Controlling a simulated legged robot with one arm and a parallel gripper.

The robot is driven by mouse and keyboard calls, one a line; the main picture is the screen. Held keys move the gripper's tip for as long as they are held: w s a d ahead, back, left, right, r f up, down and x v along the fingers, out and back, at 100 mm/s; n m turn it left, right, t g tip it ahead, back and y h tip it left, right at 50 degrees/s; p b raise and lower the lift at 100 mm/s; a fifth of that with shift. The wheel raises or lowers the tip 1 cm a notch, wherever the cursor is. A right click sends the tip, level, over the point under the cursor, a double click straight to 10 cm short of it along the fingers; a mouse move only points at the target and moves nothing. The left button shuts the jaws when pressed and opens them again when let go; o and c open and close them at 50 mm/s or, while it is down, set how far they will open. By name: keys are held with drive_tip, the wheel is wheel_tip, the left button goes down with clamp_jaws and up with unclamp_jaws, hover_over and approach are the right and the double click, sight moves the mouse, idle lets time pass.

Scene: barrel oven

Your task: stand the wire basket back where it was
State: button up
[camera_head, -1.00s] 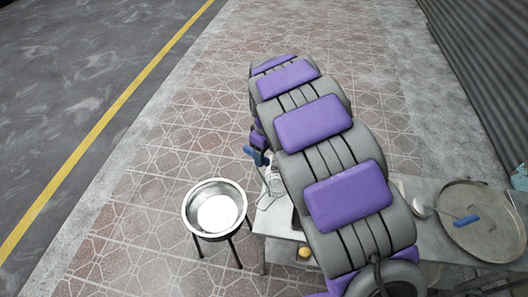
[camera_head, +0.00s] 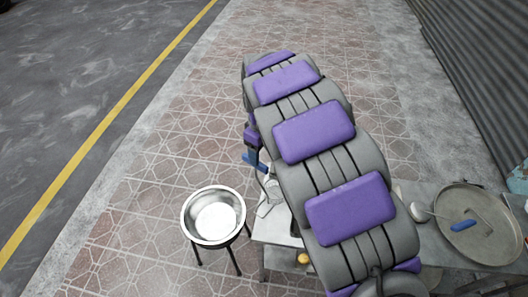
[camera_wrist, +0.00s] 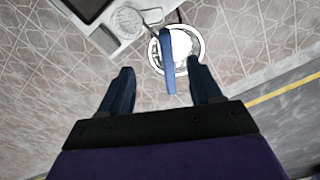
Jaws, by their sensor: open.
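The wire basket (camera_wrist: 127,22) stands on a corner of the table; it shows as a pale round mesh in the wrist view. A blue handle (camera_wrist: 167,65) reaches from its side past the table edge. In the head view the basket (camera_head: 271,190) is partly hidden behind my arm. My gripper (camera_wrist: 163,76) is open, with its two dark blue fingers on either side of the handle and gaps between. In the head view my gripper (camera_head: 254,158) is mostly hidden by my arm.
A steel bowl on a legged stand (camera_head: 213,216) is left of the table (camera_head: 272,231). A large round pan (camera_head: 480,226) with a blue-handled tool and a ladle (camera_head: 419,211) are at the right. Tiled floor is clear beyond the table.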

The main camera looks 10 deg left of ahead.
drive_tip(key=shift+a+r, duration=0.25)
drive_tip(key=shift+a, duration=0.25)
drive_tip(key=shift+a+r, duration=0.25)
drive_tip(key=shift+a, duration=0.25)
drive_tip(key=shift+r, duration=0.2)
drive_tip(key=r, duration=0.1)
drive_tip(key=d+r+p, duration=0.1)
drive_tip(key=shift+d+r, duration=0.15)
drive_tip(key=shift+r, duration=0.2)
drive_tip(key=shift+a, duration=0.5)
drive_tip(key=shift+d, duration=0.7)
drive_tip(key=s+d+m+b, duration=0.7)
drive_tip(key=s+d, duration=0.8)
drive_tip(key=d, duration=0.1)
drive_tip(key=s+d+f+m+b, duration=0.1)
drive_tip(key=s+f, duration=0.1)
drive_tip(key=s, duration=0.4)
drive_tip(key=s+d+f+m+g+b, duration=0.1)
drive_tip(key=s+d+f+m+b, duration=0.1)
drive_tip(key=s, duration=0.5)
drive_tip(key=s+d+f+m+b, duration=0.2)
drive_tip(key=s+f, duration=0.2)
drive_tip(key=s, duration=0.3)
drive_tip(key=shift+g, duration=0.4)
drive_tip(key=shift+d+f, duration=0.1)
drive_tip(key=shift+d, duration=0.05)
